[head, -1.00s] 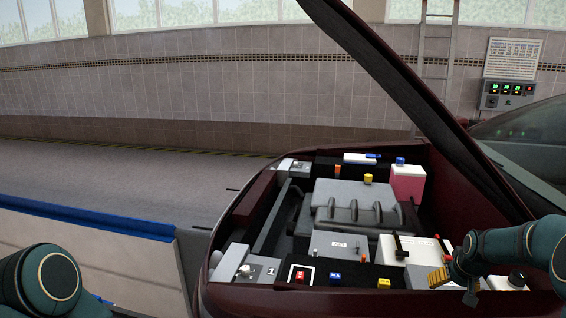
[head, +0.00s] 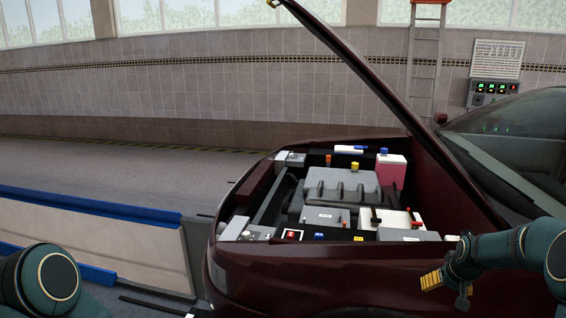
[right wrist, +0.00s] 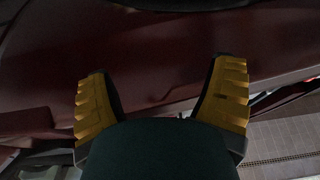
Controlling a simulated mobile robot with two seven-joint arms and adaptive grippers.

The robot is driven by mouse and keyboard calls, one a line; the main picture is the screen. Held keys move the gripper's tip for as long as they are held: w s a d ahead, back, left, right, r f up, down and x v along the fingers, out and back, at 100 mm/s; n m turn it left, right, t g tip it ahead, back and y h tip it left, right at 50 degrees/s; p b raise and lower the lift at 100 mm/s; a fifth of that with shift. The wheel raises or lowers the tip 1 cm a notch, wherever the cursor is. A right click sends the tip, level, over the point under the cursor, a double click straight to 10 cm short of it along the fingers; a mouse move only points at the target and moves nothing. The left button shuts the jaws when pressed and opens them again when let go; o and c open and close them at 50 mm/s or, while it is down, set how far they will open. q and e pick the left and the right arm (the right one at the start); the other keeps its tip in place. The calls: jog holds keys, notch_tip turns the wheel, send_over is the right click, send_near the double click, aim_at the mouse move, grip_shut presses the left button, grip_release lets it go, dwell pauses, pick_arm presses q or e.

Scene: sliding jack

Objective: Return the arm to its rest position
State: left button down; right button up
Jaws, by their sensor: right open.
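My right arm comes in from the right in the head view. Its gripper (head: 447,289), with yellow fingers, hangs in front of the dark red car (head: 330,275), outside the engine bay. In the right wrist view the gripper (right wrist: 163,100) is open, its two yellow-padded fingers wide apart with nothing between them. The dark red car body lies beyond the fingers there. In the head view only a rounded dark green part of my left arm shows at the lower left; the left gripper is out of view.
The engine bay holds a grey engine cover (head: 340,187), a pink reservoir (head: 391,172) and a white battery (head: 392,218). The raised hood (head: 365,78) slants above. A low white barrier with a blue top (head: 90,207) stands at left. A ladder (head: 424,65) leans at the back wall.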

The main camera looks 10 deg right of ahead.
jog(key=a+f+y, duration=0.2)
jog(key=a+f, duration=0.8)
jog(key=a, duration=0.5)
jog(key=s+a+f+n+g+y, duration=0.1)
jog(key=s+a+f, duration=0.3)
jog(key=s+a, duration=0.6)
jog(key=s+a+f+g+y, duration=0.1)
jog(key=s+a+f, duration=0.4)
jog(key=s+a, duration=0.6)
jog(key=a+y, duration=0.1)
jog(key=a, duration=0.2)
jog(key=shift+s+a+n+g, duration=0.15)
jog(key=shift+a+n+g, duration=0.15)
jog(key=shift+a+n, duration=0.1)
